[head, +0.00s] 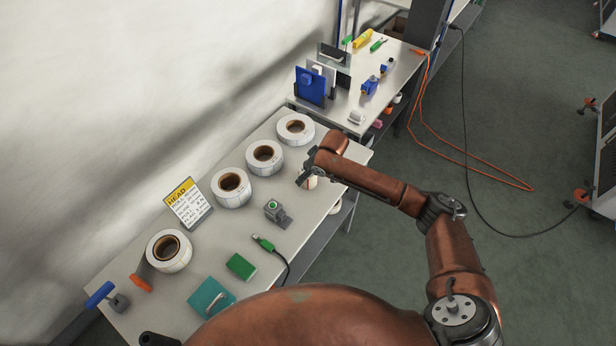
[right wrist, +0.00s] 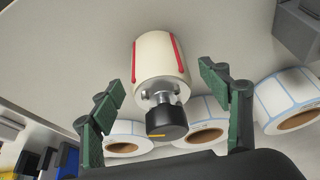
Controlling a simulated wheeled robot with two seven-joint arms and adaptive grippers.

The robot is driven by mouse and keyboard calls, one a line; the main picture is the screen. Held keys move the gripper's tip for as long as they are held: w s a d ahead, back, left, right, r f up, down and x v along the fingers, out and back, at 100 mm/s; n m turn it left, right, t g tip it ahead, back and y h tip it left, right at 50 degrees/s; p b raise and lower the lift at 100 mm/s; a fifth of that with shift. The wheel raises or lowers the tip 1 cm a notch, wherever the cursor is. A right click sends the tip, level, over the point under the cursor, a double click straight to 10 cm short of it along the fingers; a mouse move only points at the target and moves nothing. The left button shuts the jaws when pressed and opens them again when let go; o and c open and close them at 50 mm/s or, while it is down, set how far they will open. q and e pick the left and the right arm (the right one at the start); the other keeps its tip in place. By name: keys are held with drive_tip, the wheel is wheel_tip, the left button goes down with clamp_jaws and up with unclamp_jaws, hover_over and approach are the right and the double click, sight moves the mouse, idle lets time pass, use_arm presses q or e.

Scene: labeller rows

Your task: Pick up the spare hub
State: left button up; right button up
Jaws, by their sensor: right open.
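The spare hub, seemingly the cream cylinder with red stripes and a metal and black end (right wrist: 160,62), stands between my right gripper's fingers in the right wrist view. In the head view only a pale part of it (head: 311,184) shows; my right gripper (head: 306,176) hides the rest. My right gripper also shows in the right wrist view (right wrist: 160,82), open, with one green-padded finger on each side of the hub and a visible gap on both sides.
Several label rolls, one of them here (head: 232,188), line the bench's wall side. A grey device with a green button (head: 277,213), a green block (head: 241,266) and a teal piece (head: 211,297) lie nearer. A yellow-headed sign (head: 188,204) stands among the rolls. A second table holds blue parts (head: 311,87).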

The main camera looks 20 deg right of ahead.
drive_tip(key=shift+x, duration=1.25)
drive_tip(key=shift+f, duration=0.2)
drive_tip(key=c, duration=1.5)
use_arm(q)
drive_tip(key=shift+w+f, duration=0.15)
drive_tip(key=shift+w, duration=0.45)
use_arm(e)
drive_tip(key=shift+c, duration=0.3)
drive_tip(key=shift+r, duration=0.15)
